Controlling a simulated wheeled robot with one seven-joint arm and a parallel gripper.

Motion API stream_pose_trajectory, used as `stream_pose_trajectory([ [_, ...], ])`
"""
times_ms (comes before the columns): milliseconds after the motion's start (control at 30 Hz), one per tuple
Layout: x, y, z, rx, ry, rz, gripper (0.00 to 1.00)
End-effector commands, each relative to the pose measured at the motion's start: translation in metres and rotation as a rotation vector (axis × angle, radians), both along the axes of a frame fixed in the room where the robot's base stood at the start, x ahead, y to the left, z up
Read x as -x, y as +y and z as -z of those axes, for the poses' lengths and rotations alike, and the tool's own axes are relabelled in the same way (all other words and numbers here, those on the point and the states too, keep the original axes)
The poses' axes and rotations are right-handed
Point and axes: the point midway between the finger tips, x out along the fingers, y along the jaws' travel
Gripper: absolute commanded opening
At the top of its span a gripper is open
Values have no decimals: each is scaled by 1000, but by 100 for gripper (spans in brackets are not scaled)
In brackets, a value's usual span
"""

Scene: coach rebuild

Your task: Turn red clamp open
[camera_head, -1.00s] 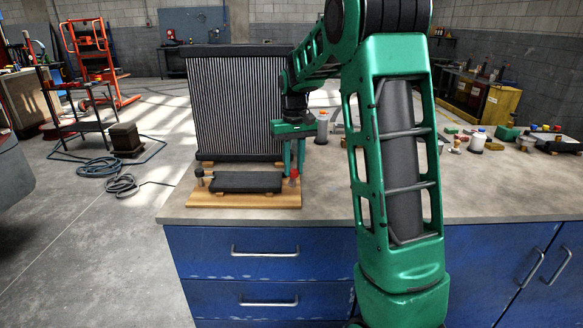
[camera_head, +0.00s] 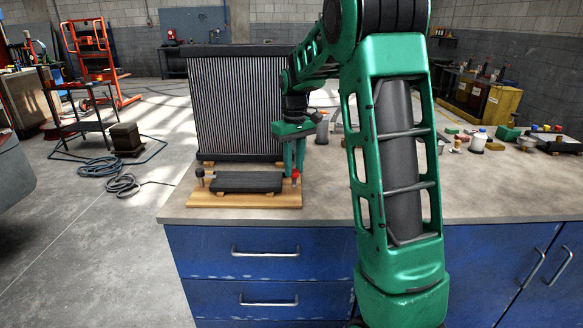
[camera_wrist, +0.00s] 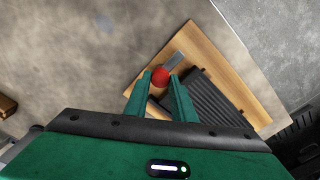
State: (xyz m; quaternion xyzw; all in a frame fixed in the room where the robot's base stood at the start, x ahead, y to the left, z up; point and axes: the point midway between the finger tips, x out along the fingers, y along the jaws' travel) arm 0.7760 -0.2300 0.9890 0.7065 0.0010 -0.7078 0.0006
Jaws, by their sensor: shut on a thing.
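The red clamp (camera_head: 296,176) stands at the right end of a wooden board (camera_head: 250,201) on the workbench. In the wrist view its round red top (camera_wrist: 160,77) sits between my fingertips, with a grey metal piece (camera_wrist: 174,60) beyond it. My gripper (camera_head: 294,170) points down over the clamp and is shut on it. In the wrist view my gripper (camera_wrist: 161,80) shows green fingers on both sides of the red top. A black ribbed block (camera_head: 246,182) lies on the board beside the clamp. The fingers partly hide the clamp's lower part.
A tall finned radiator (camera_head: 237,105) stands behind the board. A second, dark clamp knob (camera_head: 200,177) is at the board's left end. Cups and jars (camera_head: 478,141) stand on the bench at right. The bench front right of the board is clear.

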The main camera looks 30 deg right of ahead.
Motion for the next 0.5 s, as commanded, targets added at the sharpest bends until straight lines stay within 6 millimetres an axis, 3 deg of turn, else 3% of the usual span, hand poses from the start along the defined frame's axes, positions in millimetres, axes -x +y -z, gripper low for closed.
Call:
stream_pose_trajectory([
  [33, -3, -2, -3, 4, -11, 2, 1],
  [67, -3, -2, -3, 4, -11, 2, 28],
  [133, -2, -1, -3, 3, -10, 2, 42],
  [500, -1, -1, -5, 2, -5, 1, 42],
])
